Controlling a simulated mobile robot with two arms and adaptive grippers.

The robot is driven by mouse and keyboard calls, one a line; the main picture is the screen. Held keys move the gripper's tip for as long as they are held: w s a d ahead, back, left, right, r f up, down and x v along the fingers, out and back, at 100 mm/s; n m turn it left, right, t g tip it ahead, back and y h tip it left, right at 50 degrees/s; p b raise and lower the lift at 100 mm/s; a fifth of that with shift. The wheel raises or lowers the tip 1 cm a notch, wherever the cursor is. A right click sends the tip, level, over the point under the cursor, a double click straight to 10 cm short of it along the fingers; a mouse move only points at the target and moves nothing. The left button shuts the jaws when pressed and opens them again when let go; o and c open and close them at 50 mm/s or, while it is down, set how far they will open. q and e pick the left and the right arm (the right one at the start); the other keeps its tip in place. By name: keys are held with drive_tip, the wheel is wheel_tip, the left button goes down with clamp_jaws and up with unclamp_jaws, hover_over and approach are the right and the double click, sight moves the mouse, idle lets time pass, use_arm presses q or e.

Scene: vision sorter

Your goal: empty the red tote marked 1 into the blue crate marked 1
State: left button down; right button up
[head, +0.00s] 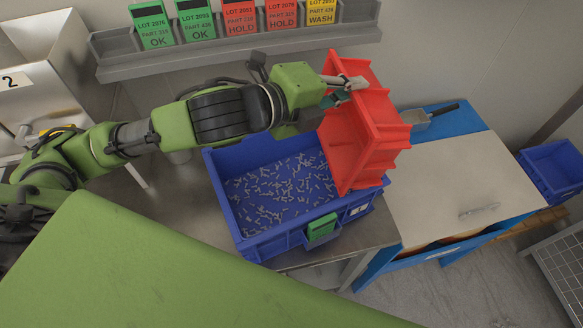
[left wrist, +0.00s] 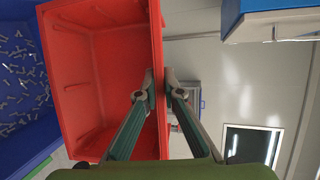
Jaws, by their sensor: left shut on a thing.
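The red tote (head: 362,135) is tipped steeply over the right end of the blue crate (head: 243,233), its ribbed outside facing the head view. My left gripper (head: 347,84) is shut on the tote's upper rim. In the left wrist view the fingers (left wrist: 163,88) pinch the wall of the tote (left wrist: 85,85), and I see no parts on the inner faces in sight. Many small grey parts (head: 280,190) lie spread over the crate's floor. The tote hides the crate's right end. The tote's number is not visible. My right gripper is not in view.
The crate stands on a steel table (head: 185,185) with a green tag (head: 321,228) on its front. A blue cabinet with a pale top (head: 465,180) and a scoop (head: 420,118) stands right. A rack of lot cards (head: 240,50) lines the wall behind.

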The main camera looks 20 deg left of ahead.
sight(388, 97)
use_arm(q)
drive_tip(key=shift+w+d+f+b, duration=0.2)
drive_tip(key=shift+d+b, duration=0.25)
drive_tip(key=shift+b, duration=0.2)
drive_tip(key=d+p, duration=0.1)
drive_tip(key=p, duration=0.1)
drive_tip(key=w+d+r+g+y+p, duration=0.1)
drive_tip(key=p, duration=0.2)
drive_tip(key=shift+r+m, duration=0.15)
drive_tip(key=shift+m, duration=0.15)
drive_tip(key=d+g+y+p, duration=0.1)
drive_tip(key=p, duration=0.2)
drive_tip(key=w+d+p, duration=0.1)
drive_tip(key=p, duration=0.3)
drive_tip(key=d+g+y+p, duration=0.1)
drive_tip(key=p, duration=0.2)
drive_tip(key=shift+w+d+f+m+g+y+p, duration=0.1)
drive_tip(key=shift+w+f+m+g+y+p, duration=0.2)
drive_tip(key=shift+w+f+m+p, duration=0.1)
drive_tip(key=shift+w+d+f, duration=0.15)
drive_tip(key=shift+d+f, duration=0.05)
drive_tip(key=shift+d, duration=0.05)
drive_tip(key=w+d+f+m+g+y+b, duration=0.2)
drive_tip(key=w+d+f+g+y+b, duration=0.3)
drive_tip(key=f+y, duration=0.3)
drive_tip(key=shift+w+d+f+b, duration=0.2)
drive_tip(key=shift+d+f+b, duration=0.35)
drive_tip(key=shift+f, duration=0.7)
